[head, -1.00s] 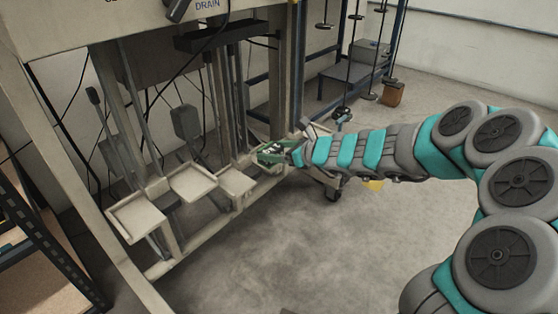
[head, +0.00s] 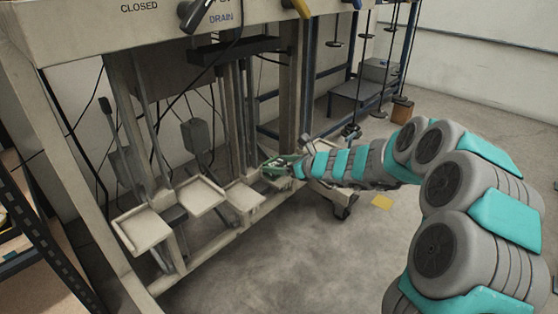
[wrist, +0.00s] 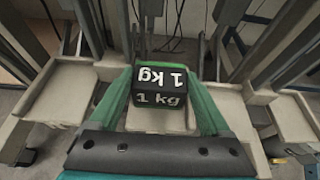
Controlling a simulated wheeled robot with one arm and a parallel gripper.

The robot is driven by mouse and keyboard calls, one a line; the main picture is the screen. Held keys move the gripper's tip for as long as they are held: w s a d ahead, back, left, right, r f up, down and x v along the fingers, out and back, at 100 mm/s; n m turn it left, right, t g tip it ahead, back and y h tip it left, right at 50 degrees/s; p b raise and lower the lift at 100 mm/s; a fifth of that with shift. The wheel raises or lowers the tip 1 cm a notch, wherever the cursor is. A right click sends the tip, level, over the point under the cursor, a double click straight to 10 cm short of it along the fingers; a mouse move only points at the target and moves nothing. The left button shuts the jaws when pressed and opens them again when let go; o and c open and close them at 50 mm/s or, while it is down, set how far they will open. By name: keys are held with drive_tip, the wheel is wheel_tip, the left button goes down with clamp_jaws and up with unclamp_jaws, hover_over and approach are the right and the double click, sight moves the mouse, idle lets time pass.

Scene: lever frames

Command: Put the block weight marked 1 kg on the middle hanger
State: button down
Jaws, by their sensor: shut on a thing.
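My gripper (wrist: 165,100) has green fingers and is shut on a black block weight (wrist: 161,99) with white "1 kg" lettering on two faces. Hangers, thin dark rods with round plates (head: 366,36), hang at the back right, well away from my gripper. I cannot tell which is the middle one.
Cream trays (head: 143,229) line the low frame on the left, with upright rods behind them. A blue rack (head: 313,85) and a brown bin (head: 402,109) stand at the back. A dark shelf (head: 38,225) is at the left edge. The floor at front centre is clear.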

idle(0.3)
unclamp_jaws()
